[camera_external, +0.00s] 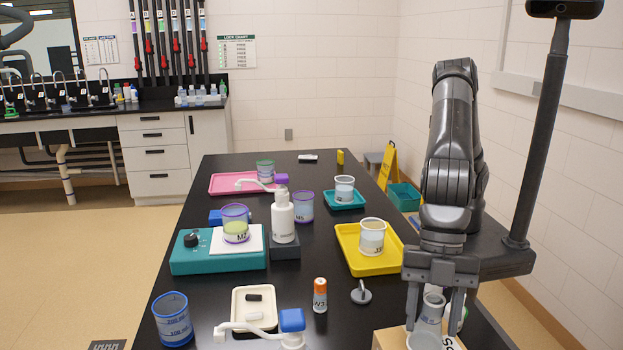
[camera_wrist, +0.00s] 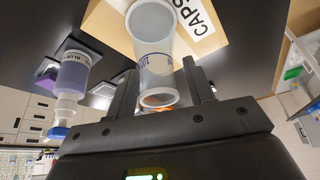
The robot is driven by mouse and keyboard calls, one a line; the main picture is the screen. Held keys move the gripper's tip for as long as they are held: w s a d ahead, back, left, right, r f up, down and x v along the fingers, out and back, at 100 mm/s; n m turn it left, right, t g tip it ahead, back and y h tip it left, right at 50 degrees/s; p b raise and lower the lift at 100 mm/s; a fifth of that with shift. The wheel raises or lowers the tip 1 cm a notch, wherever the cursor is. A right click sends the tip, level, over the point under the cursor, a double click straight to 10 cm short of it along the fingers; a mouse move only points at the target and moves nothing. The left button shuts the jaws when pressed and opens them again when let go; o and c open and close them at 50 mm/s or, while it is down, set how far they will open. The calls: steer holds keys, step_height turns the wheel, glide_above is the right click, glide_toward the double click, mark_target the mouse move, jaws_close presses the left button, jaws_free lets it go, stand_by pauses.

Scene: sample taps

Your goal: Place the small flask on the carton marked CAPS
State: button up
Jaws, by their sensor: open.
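The tan carton (camera_external: 388,341) stands at the near right of the black table, partly cut off by the frame's lower edge. Its white label reads CAPS in the wrist view (camera_wrist: 103,22). The small flask (camera_external: 432,309), pale and translucent with dark blue print, appears upright over the carton; it also shows in the wrist view (camera_wrist: 155,40). Its base appears to rest on the carton top beside the label. My gripper (camera_external: 432,326) points down with its fingers on either side of the flask. In the wrist view the fingers (camera_wrist: 160,67) are spread, with gaps beside the flask.
A yellow tray (camera_external: 392,263) with a clear beaker stands behind the carton. An orange-capped bottle (camera_external: 320,296) and a grey hook-like piece (camera_external: 361,293) stand to its left. A blue beaker (camera_external: 172,320), a white tray (camera_external: 238,300) and a teal hotplate (camera_external: 190,262) are farther left.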

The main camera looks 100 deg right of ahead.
steer(key=shift+r, duration=0.15)
steer(key=v, duration=1.2)
steer(key=d+r+m+t+h, duration=0.1)
steer(key=d+r+m+t, duration=0.15)
steer(key=d, duration=1.35)
steer(key=d+r+m+t+h, duration=0.1)
steer(key=d+r+m+h, duration=0.2)
steer(key=d, duration=1.3)
steer(key=s+d+f+m, duration=0.3)
steer(key=s+d, duration=0.5)
steer(key=d, duration=0.3)
steer(key=s+d+f+m, duration=0.4)
steer(key=s+d, duration=0.4)
steer(key=d, duration=0.3)
steer(key=shift+f+m, duration=0.3)
steer(key=shift+m, duration=0.25)
